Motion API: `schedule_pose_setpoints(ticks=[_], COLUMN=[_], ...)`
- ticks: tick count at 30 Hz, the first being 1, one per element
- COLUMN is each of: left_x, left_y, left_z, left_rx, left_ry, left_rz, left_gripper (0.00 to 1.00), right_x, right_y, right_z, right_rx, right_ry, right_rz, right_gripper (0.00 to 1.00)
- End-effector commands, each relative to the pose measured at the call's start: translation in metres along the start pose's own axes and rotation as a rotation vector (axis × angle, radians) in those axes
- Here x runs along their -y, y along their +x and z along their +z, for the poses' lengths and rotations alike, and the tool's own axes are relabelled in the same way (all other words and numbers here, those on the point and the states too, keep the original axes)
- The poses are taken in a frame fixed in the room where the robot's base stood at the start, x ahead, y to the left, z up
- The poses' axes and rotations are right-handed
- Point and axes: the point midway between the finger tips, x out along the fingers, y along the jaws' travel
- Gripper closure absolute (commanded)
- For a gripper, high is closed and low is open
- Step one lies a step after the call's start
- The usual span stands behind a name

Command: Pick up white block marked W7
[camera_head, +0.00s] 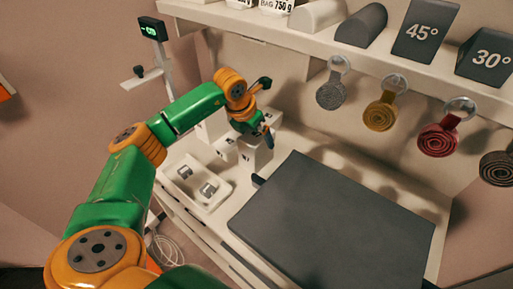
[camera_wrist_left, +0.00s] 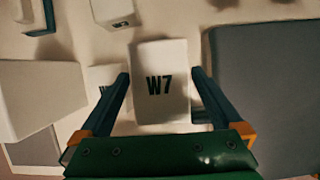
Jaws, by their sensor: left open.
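The white block marked W7 (camera_wrist_left: 160,105) shows upright in the middle of the left wrist view, its dark label facing the camera. My left gripper (camera_wrist_left: 160,75) is open, with one dark finger on each side of the block. I cannot tell whether the fingers touch it. In the head view my left gripper (camera_head: 264,135) is just above a white block (camera_head: 256,158) beside the dark pad; its label is not readable there. My right gripper is not in view.
Another white block (camera_wrist_left: 112,12) with a small label stands nearby, and a partly hidden one (camera_wrist_left: 103,77) is left of W7. A white tray (camera_head: 178,169) lies in front. A large dark pad (camera_head: 330,225) fills the right. A shelf (camera_head: 290,40) overhangs the back.

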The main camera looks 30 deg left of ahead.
Motion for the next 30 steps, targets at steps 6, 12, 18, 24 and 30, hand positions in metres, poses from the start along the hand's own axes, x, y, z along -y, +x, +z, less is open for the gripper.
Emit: schedule_pose_setpoints(ticks=[6,12,18,24,30], left_x=[-0.0001,-0.0001,-0.0001,-0.0001,-0.0001], left_y=[0.0019,0.0045,0.0043,0.0042,0.0041], left_z=[-0.0009,-0.0021,-0.0020,-0.0019,-0.0018], left_rx=[0.000,0.000,0.000,0.000,0.000], left_ry=[0.000,0.000,0.000,0.000,0.000], left_rz=[0.000,0.000,0.000,0.000,0.000], left_gripper=[0.00,0.00,0.00,0.43,0.97], right_x=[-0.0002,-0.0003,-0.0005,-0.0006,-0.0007], right_y=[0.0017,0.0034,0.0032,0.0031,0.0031], right_z=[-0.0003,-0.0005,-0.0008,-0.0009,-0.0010], right_rx=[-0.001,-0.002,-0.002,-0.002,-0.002], right_ry=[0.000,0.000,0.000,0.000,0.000], right_rz=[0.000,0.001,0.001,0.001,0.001], right_gripper=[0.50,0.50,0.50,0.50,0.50])
